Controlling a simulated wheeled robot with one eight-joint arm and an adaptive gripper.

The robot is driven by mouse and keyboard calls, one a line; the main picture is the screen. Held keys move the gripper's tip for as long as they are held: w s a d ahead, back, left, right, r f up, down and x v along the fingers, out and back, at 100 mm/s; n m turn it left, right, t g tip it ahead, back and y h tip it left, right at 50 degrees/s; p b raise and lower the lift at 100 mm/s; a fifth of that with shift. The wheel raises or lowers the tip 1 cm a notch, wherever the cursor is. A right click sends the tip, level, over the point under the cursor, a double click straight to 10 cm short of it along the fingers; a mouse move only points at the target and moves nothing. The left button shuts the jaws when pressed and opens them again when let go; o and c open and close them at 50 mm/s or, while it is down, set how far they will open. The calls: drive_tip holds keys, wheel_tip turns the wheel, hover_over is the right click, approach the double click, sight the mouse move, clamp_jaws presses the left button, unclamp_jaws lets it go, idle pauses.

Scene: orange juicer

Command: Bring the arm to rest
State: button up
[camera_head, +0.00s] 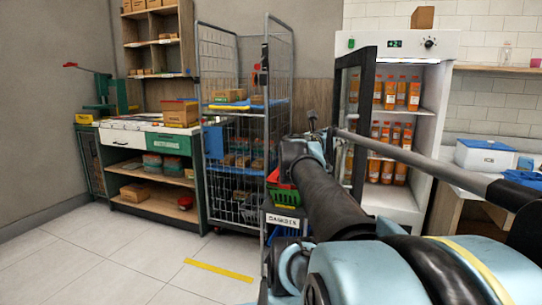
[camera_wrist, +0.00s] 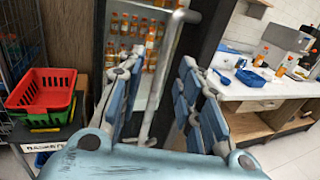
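My gripper (camera_wrist: 160,75) is open, with its two blue-padded fingers apart in the wrist view. A grey bar, which looks like the fridge door handle (camera_wrist: 168,50), runs between the fingers; I cannot tell if either finger touches it. In the head view, my arm reaches forward from the lower right, and its far end is near the fridge door (camera_head: 360,105). The gripper's fingers are hard to make out there. The dark-framed door stands open at the left of the white fridge (camera_head: 426,125).
Orange juice bottles (camera_head: 397,92) fill the fridge shelves. A wire cage trolley (camera_head: 228,190) stands left of my arm. Red and green baskets (camera_wrist: 40,90) are stacked left of the gripper. A counter (camera_wrist: 250,92) lies to the right. Floor (camera_head: 120,250) is clear at front left.

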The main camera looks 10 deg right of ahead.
drive_tip(key=w+a+n+t+y, duration=0.7)
drive_tip(key=a+n, duration=0.4)
drive_tip(key=n, duration=0.3)
drive_tip(key=a+f+n+g+y, duration=0.3)
drive_tip(key=a+f+n+y, duration=0.6)
drive_tip(key=a+n, duration=0.55)
drive_tip(key=s+a+f+n+g+y, duration=0.1)
drive_tip(key=s+f+n+g, duration=0.25)
drive_tip(key=f+n, duration=0.3)
drive_tip(key=s+a+f+n+g, duration=0.1)
drive_tip(key=s+f+n+g, duration=0.3)
drive_tip(key=f, duration=0.3)
drive_tip(key=s+d+f+n+g+h, duration=0.3)
drive_tip(key=s+d+f+n+g, duration=0.2)
drive_tip(key=s, duration=0.5)
wheel_tip(320, 180, down, 2)
drive_tip(key=shift+s+d+f+n+g, duration=0.2)
drive_tip(key=shift+s+d+n+g, duration=0.25)
drive_tip(key=shift+n, duration=0.75)
drive_tip(key=shift+w, duration=0.15)
